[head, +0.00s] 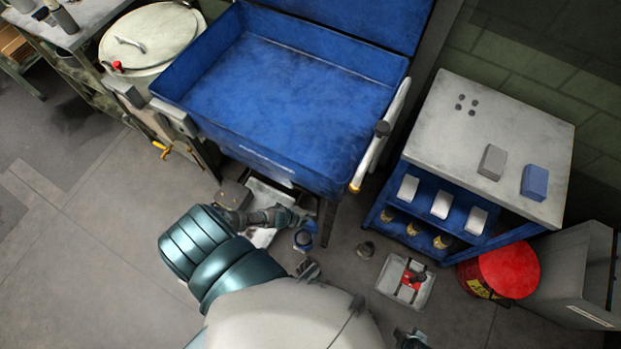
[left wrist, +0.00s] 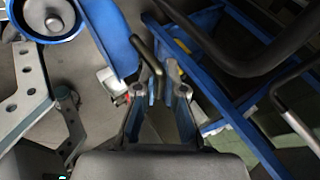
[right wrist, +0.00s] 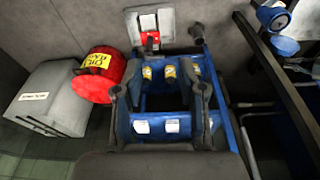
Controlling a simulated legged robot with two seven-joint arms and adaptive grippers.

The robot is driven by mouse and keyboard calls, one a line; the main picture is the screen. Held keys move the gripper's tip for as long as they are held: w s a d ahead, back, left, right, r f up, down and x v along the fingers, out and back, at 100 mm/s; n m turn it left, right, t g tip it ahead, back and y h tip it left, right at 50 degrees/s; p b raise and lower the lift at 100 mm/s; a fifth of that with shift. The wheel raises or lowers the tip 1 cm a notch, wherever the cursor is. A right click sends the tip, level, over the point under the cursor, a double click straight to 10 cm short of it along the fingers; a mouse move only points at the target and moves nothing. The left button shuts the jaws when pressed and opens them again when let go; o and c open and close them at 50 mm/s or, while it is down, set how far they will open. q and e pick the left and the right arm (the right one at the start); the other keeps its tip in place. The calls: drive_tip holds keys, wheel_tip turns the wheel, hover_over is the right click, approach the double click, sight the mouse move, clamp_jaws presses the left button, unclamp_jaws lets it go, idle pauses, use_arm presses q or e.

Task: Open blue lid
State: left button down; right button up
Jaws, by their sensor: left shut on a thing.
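The blue lid (head: 345,15) stands raised at the back of the blue basin (head: 285,75) in the head view, cut by the top edge. The basin's inside is exposed and looks empty. My left gripper (head: 303,222) is below the basin's front edge. In the left wrist view its fingers (left wrist: 160,92) close around a dark bent handle (left wrist: 147,55), beside a blue panel (left wrist: 108,38). What the handle belongs to is unclear. My right gripper (right wrist: 161,92) is open and empty, its fingers wide apart in front of the blue cart.
A grey-topped blue cart (head: 470,140) stands right of the basin, with a red drum (head: 508,268) beside it. A round lidded pot (head: 150,40) stands left. The floor at left is clear.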

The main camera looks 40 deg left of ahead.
use_arm(q)
drive_tip(key=shift+w+d, duration=0.15)
drive_tip(key=shift+d, duration=0.2)
drive_tip(key=shift+d, duration=0.1)
drive_tip(key=c, duration=1.2)
unclamp_jaws()
drive_tip(key=shift+d, duration=0.1)
drive_tip(key=shift+c, duration=0.2)
drive_tip(key=shift+r, duration=0.15)
drive_tip(key=a+v, duration=0.1)
drive_tip(key=v, duration=1)
drive_tip(key=shift+r, duration=0.2)
